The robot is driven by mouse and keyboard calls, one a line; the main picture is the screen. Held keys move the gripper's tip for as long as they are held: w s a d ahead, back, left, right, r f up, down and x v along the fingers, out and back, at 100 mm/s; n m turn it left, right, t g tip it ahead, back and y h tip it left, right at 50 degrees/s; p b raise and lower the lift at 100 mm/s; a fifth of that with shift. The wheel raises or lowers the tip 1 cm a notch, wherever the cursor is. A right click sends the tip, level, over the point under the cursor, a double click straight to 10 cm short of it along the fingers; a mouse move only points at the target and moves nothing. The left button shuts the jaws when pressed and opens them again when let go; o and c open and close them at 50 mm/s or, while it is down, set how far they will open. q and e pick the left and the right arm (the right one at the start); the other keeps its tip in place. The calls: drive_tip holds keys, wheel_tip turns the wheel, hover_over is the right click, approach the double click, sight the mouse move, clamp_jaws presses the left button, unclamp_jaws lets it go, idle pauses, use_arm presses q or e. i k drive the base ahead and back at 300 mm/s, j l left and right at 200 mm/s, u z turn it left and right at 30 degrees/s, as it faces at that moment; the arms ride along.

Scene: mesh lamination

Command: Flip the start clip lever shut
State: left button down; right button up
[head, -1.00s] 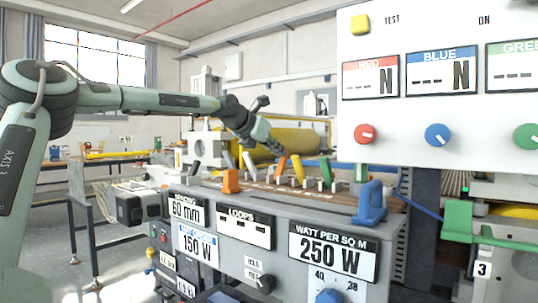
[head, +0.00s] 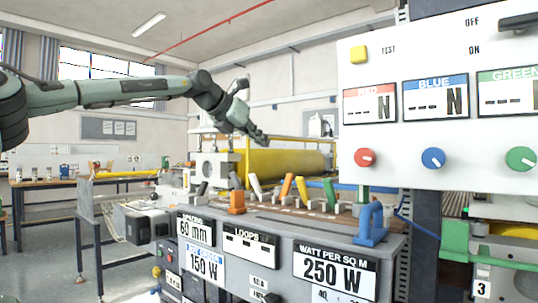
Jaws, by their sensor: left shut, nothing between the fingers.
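A row of coloured clip levers stands on the brown bed on top of the grey machine. No label shows which is the start clip, and I cannot tell which levers are shut. My left gripper (head: 263,139) is shut and empty, in the air above the row, apart from the levers. My right gripper is out of view.
An orange block (head: 237,203) and a blue handle (head: 371,222) stand at the machine's front edge. A yellow roll (head: 285,162) lies behind the levers. A white control panel (head: 437,115) rises at the right. Air above the levers is free.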

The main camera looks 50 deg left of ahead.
sight(328, 186)
drive_tip(key=k+l, duration=0.1)
drive_tip(key=k, duration=0.9)
